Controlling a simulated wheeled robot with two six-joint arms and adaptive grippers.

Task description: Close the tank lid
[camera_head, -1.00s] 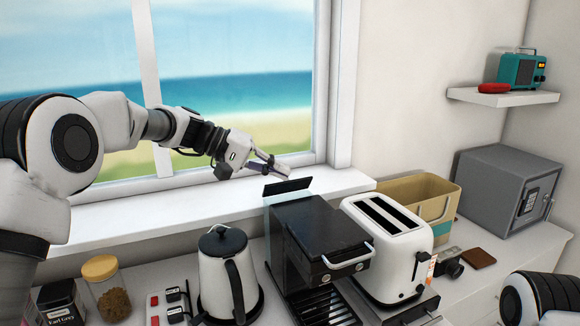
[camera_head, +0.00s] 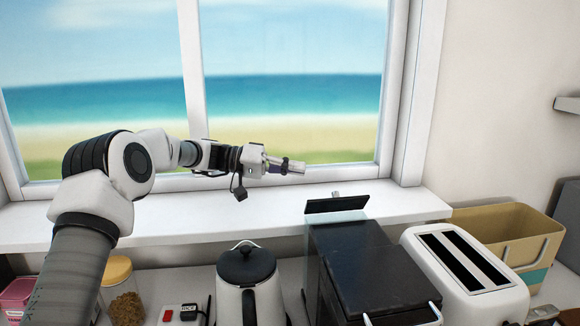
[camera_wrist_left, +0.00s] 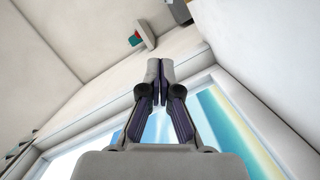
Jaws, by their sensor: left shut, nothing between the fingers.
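The coffee machine (camera_head: 365,268) is a black box on the counter, with a clear water tank (camera_head: 312,240) at its back left. The black tank lid (camera_head: 337,204) stands raised at the tank's top, tilted up and open. My left gripper (camera_head: 300,167) is shut and empty, in front of the window, above and a little left of the lid, not touching it. In the left wrist view its fingers (camera_wrist_left: 159,80) are together with nothing between them, and neither lid nor tank shows there. My right gripper is not in view.
A white toaster (camera_head: 465,270) stands right of the coffee machine, with a tan bin (camera_head: 515,232) behind it. A kettle (camera_head: 247,283) stands to the left, near a jar (camera_head: 122,290). The windowsill (camera_head: 230,212) runs behind. Air above the machine is free.

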